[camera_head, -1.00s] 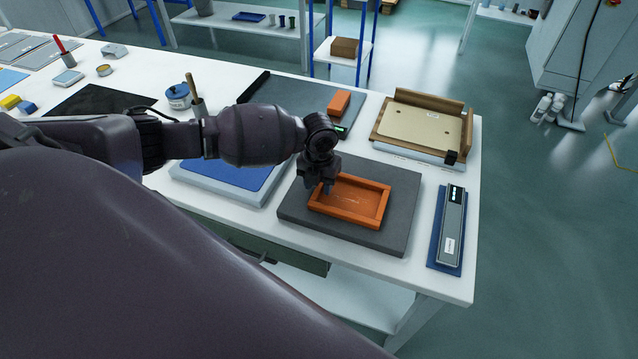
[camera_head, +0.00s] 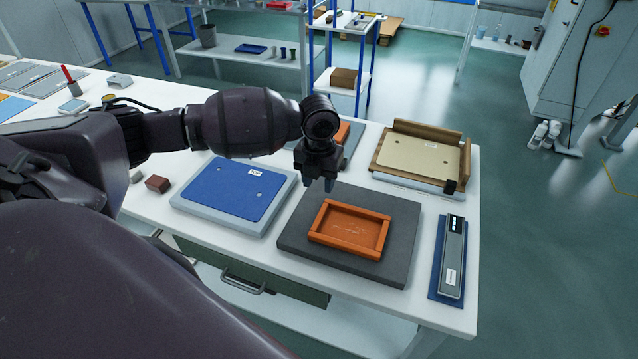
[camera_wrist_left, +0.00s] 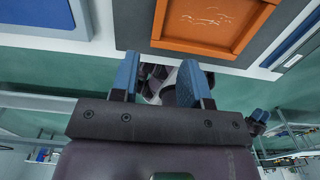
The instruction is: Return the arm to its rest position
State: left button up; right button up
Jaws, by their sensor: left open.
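My left gripper (camera_head: 318,184) hangs above the back left part of the dark grey mat, over the workbench. Its blue-tipped fingers are apart with nothing between them, as the left wrist view (camera_wrist_left: 170,82) also shows. An orange rectangular tray frame (camera_head: 350,229) lies on the dark grey mat (camera_head: 398,262), just in front and to the right of the gripper. Part of the orange frame also shows at the top of the left wrist view (camera_wrist_left: 205,48).
A blue panel on a light base (camera_head: 232,188) lies left of the mat. A beige plate in a wooden fixture (camera_head: 420,158) stands behind it. A grey device on a blue pad (camera_head: 452,255) lies at the right edge. A brown block (camera_head: 158,184) sits at the left.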

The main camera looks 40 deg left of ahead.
pick_arm(q)
jog(key=s+d+f+n, duration=0.1)
jog(key=s+d+f, duration=0.1)
jog(key=s+d+f+n+h, duration=0.1)
jog(key=s+d+f+n, duration=0.1)
jog(key=s+d, duration=0.1)
jog(key=s+d+f+n, duration=0.2)
jog(key=d, duration=0.1)
jog(key=shift+s+d+f+t, duration=0.1)
jog(key=shift+s+d+t, duration=0.1)
jog(key=shift+t, duration=0.2)
jog(key=s+d+f+n+t+h, duration=0.1)
jog(key=s+d+n+h, duration=0.1)
jog(key=s+d+n, duration=0.4)
jog(key=s+a+r+n+t+y, duration=0.1)
jog(key=s+a+n+y, duration=0.1)
jog(key=s+a+n, duration=0.65)
jog(key=s+a+r+n+t+y, duration=0.15)
jog(key=s+n, duration=0.35)
jog(key=n, duration=0.8)
jog(key=w+f+t, duration=0.7)
jog(key=f, duration=0.4)
jog(key=shift+f, duration=0.15)
jog(key=shift+d+t, duration=0.1)
jog(key=shift+t, duration=0.15)
